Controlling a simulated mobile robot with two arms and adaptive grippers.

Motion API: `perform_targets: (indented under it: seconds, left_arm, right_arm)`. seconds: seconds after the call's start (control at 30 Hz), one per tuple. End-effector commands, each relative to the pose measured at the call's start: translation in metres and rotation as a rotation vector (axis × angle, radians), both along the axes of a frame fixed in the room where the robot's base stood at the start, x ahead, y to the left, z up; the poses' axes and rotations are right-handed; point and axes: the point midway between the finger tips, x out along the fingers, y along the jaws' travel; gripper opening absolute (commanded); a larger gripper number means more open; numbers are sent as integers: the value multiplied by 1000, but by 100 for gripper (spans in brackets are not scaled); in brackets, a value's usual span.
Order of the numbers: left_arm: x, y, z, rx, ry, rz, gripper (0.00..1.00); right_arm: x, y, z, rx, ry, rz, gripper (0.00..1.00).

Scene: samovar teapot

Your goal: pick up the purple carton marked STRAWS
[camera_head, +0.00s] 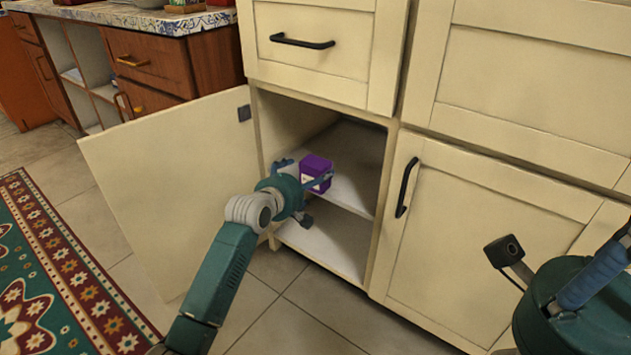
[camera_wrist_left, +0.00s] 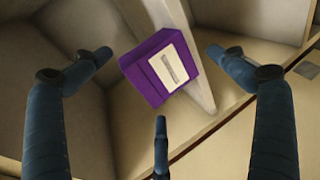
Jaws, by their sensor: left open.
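The purple carton (camera_head: 316,164) stands at the front of the shelf inside the open cabinet. In the left wrist view the purple carton (camera_wrist_left: 150,82) appears tilted, with a white label whose print is too small to read. My left gripper (camera_head: 304,173) reaches into the cabinet opening, right at the carton. In the left wrist view its fingers (camera_wrist_left: 160,76) are spread wide, two at the sides and one below, with the carton beyond and between them. I see no clear contact. My right gripper (camera_head: 590,275) is at the lower right, partly cut off, away from the carton.
The cabinet shelf (camera_head: 352,190) has a compartment below it. The open cabinet door (camera_head: 160,180) stands left of my left arm. A drawer (camera_head: 310,45) is above, and a closed door (camera_head: 470,230) is to the right. A patterned rug (camera_head: 60,270) lies at left.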

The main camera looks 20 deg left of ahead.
Motion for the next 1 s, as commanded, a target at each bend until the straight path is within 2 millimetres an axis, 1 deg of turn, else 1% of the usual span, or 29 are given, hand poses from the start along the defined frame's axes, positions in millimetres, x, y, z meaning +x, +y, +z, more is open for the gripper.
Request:
perform_targets:
  seconds: [0.03,0.2,0.3,0.5,0.53,0.57,0.6,0.67,0.8,1.0]
  left_arm:
    - [6,-1,-7,1,-1,1,96]
    - [23,-3,-11,1,0,1,96]
    - [26,-4,-11,1,0,1,96]
    - [26,-4,-10,1,1,1,96]
    - [26,-4,-10,1,1,1,94]
    - [26,-4,-10,1,1,1,88]
    - [26,-4,-10,1,1,1,80]
    - [26,-4,-10,0,1,1,68]
    - [26,-4,-10,1,1,1,40]
    - [26,-4,-9,1,-2,1,39]
  right_arm:
    - [-3,0,-2,0,-24,0,0]
    - [-7,2,6,-5,-60,-3,0]
    - [-8,2,9,-5,-69,-3,0]
    - [-8,2,10,-5,-68,-4,0]
    - [-8,2,10,-5,-68,-3,0]
    - [-8,2,10,-5,-68,-3,0]
    - [-8,2,10,-5,-68,-3,0]
    - [-8,2,10,-5,-68,-3,0]
    - [-8,2,10,-5,-68,-3,0]
    - [-9,2,10,-5,-69,-3,0]
